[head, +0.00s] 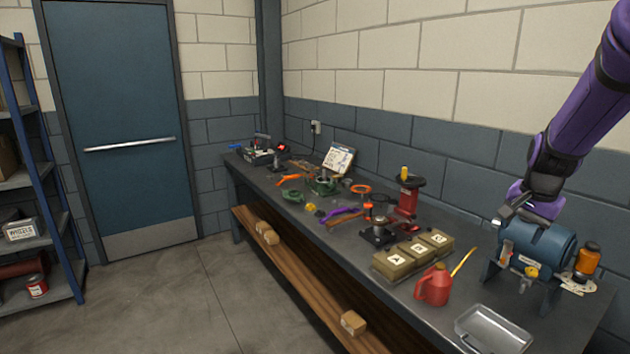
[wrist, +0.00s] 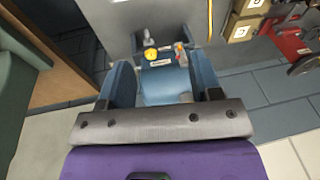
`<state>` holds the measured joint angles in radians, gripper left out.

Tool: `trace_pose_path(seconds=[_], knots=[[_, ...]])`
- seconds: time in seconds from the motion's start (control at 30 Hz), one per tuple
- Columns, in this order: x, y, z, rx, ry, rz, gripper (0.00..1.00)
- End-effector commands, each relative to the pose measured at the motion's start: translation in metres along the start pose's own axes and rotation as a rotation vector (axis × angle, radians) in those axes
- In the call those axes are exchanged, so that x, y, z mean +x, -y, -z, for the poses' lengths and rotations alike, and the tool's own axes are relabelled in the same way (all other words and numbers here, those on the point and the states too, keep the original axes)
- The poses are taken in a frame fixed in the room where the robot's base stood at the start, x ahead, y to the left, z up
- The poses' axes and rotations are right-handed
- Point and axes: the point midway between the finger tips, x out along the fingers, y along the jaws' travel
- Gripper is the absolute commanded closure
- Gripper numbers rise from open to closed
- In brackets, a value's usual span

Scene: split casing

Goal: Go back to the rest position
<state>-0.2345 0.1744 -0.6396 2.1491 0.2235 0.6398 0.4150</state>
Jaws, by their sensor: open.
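My purple arm (head: 590,105) reaches in from the upper right of the head view. My gripper (head: 514,213) is over the top of the blue tank (head: 545,247) at the right end of the workbench. In the wrist view, my gripper (wrist: 160,98) is open, its two dark fingers spread apart. The blue tank (wrist: 165,86) lies beyond them, with a yellow round part (wrist: 156,53) and a red-and-yellow fitting (wrist: 181,52) near it. No loose object shows between the fingers. I cannot tell whether the fingers touch the tank.
The workbench (head: 410,290) holds a red can (head: 433,286), a metal tray (head: 495,330), lettered boxes (head: 413,254), a red stand (head: 409,195) and an orange bottle (head: 587,259) close to the tank. A block wall (head: 440,60) stands behind. The floor (head: 190,300) in front is clear.

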Motion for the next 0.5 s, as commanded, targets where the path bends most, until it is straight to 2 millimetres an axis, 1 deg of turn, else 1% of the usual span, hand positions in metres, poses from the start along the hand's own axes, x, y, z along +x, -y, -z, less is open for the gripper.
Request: trace_pose_path(seconds=[0.03,0.27,0.5], knots=[[-0.014,0.0,-0.012,-0.035,0.012,0.03,0.41],[-0.067,-0.004,-0.065,-0.223,0.042,0.13,0.41],[-0.118,-0.021,-0.122,-0.438,0.021,0.201,0.41]])
